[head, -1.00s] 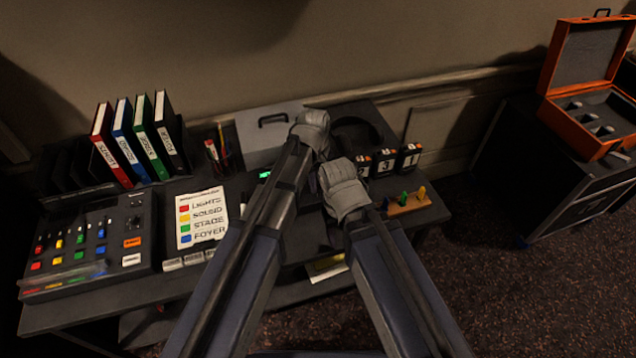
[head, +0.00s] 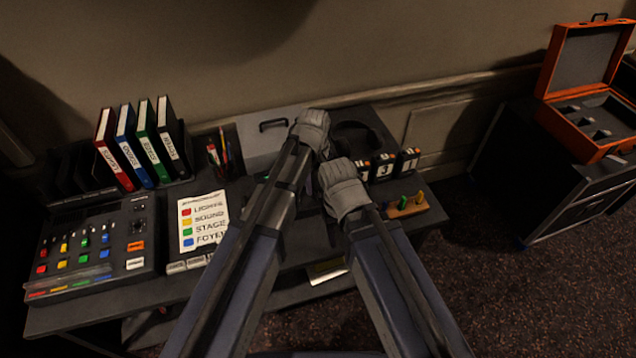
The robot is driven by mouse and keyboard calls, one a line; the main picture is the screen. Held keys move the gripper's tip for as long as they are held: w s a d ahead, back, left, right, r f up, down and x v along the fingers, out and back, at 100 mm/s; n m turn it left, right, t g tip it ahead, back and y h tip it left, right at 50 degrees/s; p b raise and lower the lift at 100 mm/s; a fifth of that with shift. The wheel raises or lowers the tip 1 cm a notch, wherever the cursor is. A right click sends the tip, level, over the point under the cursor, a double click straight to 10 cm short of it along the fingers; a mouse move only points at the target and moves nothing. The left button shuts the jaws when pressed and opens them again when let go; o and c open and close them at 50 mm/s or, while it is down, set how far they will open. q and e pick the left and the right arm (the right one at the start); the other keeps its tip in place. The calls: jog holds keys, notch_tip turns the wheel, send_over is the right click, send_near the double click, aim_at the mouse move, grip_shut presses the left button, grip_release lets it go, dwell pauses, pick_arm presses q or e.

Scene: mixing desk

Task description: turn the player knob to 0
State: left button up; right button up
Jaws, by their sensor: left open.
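The player is mostly hidden behind my arms in the middle of the desk (head: 180,290). I cannot make out its knob or where it points. My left gripper (head: 312,130) is over the back middle of the desk, in front of a grey case; its fingers are hidden behind its grey wrist housing. My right gripper (head: 342,188) is nearer and slightly to the right, above the desk. Its fingers are also hidden, so I cannot tell whether it is open or touches anything.
A mixer (head: 95,245) with coloured buttons is at left, beside a colour-label card (head: 202,220). Several binders (head: 140,145) stand behind. Number blocks (head: 385,167) and a wooden peg strip (head: 407,206) are close to the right gripper. An open orange case (head: 572,122) sits on a separate cabinet.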

aim_at(317, 192)
pick_arm(q)
notch_tip(317, 192, up, 6)
jog(key=p, duration=0.5)
jog(key=shift+s+a+f, duration=0.1)
jog(key=shift+a, duration=0.05)
pick_arm(e)
notch_tip(317, 192, up, 6)
jog(key=shift+f, duration=0.15)
